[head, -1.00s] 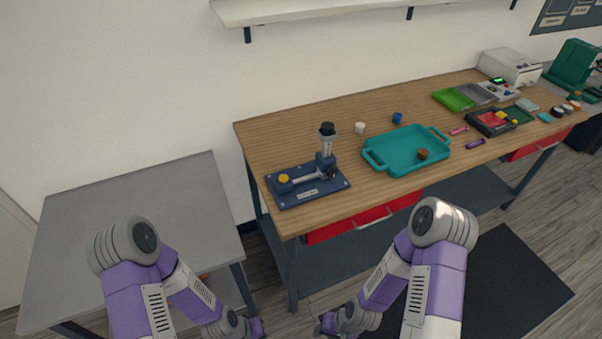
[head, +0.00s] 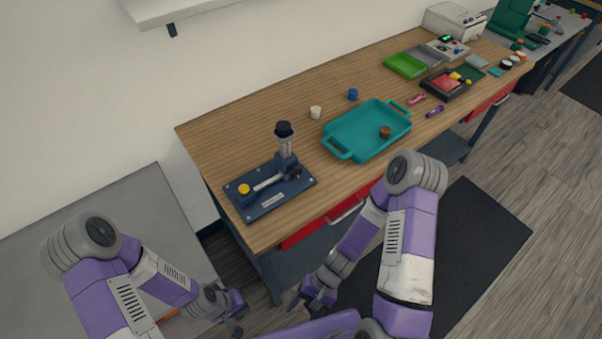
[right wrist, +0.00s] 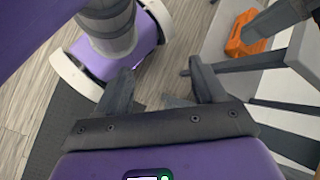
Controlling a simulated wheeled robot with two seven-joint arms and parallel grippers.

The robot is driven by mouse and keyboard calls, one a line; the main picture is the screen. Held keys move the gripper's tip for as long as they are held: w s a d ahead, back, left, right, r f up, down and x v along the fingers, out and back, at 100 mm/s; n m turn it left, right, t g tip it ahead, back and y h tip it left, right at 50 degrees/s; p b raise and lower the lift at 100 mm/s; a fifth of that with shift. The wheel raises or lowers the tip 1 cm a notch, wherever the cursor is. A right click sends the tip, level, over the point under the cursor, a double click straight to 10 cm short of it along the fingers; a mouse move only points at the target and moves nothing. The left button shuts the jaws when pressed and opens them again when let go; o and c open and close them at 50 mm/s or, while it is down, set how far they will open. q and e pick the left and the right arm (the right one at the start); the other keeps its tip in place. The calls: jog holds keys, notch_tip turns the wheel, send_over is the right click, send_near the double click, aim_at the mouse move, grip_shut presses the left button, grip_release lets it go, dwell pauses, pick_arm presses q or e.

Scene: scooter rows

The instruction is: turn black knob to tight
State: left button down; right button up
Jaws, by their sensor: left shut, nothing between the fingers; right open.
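A dark blue fixture plate (head: 264,206) lies on the near left corner of the wooden bench in the head view. It carries an upright clear cylinder with a black cap (head: 284,129), a yellow knob (head: 244,189) and a small black knob (head: 295,174) at the column's foot. Which way either black part is turned is too small to tell. My left gripper (head: 238,311) is shut and empty, low in front of the bench. My right gripper (head: 311,296) is open and empty, also below the bench front and apart from the fixture. The right wrist view shows its spread fingers (right wrist: 160,82).
A teal tray (head: 337,150) with a brown round piece (head: 385,132) stands right of the fixture. A white cup (head: 315,112) and a blue cup (head: 353,94) stand behind. A grey table (head: 110,225) is at left. The bench's front edge lies between my grippers and the fixture.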

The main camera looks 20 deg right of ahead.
jog(key=w+a+r+m+t+y+p, duration=0.2)
jog(key=w+a+r+m+t+y, duration=0.35)
jog(key=w+r+m+y, duration=0.4)
jog(key=m+t+h+p, duration=0.2)
jog(key=m+t+h, duration=0.7)
jog(key=t, duration=0.6)
send_near(297, 174)
jog(key=shift+w+a+r+n+h, duration=0.15)
jog(key=shift+a+n+h, duration=0.1)
jog(key=shift+a, duration=0.15)
jog(key=shift+w+a+r+n+h, duration=0.1)
jog(key=shift+w+a+n, duration=0.1)
jog(key=shift+a, duration=0.2)
jog(key=shift+w+d+h, duration=0.25)
jog(key=shift+h, duration=0.05)
jog(key=x, duration=0.7)
jog(key=shift+w, duration=0.1)
